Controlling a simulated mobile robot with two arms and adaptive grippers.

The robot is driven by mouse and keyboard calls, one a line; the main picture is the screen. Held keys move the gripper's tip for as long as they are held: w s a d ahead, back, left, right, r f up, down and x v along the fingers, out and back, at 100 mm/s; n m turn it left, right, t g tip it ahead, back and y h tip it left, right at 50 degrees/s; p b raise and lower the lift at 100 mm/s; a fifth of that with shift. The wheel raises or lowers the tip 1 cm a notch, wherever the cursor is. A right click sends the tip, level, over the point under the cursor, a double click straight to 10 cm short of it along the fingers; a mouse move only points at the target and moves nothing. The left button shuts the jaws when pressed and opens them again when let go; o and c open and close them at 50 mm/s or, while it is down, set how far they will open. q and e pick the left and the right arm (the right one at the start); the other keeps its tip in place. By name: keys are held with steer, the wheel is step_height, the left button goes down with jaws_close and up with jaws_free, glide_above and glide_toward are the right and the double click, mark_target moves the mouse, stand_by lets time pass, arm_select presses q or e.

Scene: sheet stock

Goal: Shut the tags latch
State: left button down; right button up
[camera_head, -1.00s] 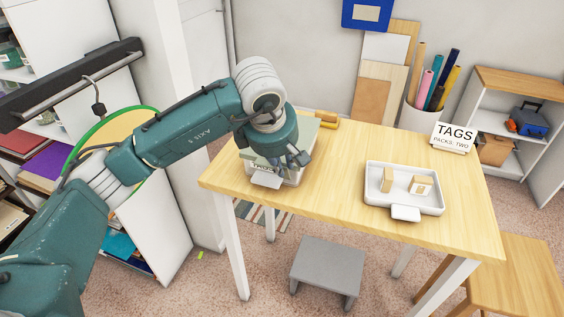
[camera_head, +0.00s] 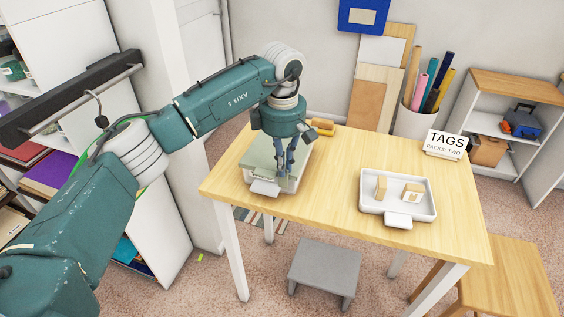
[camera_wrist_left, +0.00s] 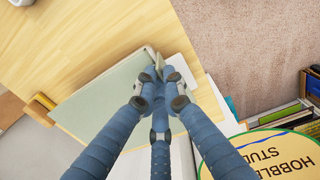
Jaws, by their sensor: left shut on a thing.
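The tags box (camera_head: 257,184) is a pale box with a grey-green lid (camera_head: 262,152) at the left of the wooden table. Its lid looks down over the box, and a white tab (camera_head: 264,187) sticks out at the front. My left gripper (camera_head: 288,180) points down at the lid's front edge, right of the tab. In the left wrist view the blue fingers (camera_wrist_left: 158,76) are closed together at the edge of the lid (camera_wrist_left: 108,92), beside the white tab (camera_wrist_left: 184,72). They are shut on the latch, which they mostly hide. My right gripper is out of view.
The table between box and tray is clear.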

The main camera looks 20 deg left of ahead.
arm_select(q)
steer(key=shift+w, duration=0.2)
steer(key=c, duration=2.1)
jaws_free()
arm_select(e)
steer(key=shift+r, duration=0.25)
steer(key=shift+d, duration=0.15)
arm_select(q)
steer(key=shift+r, duration=0.1)
step_height(320, 180, up, 12)
steer(key=shift+s+f, duration=0.1)
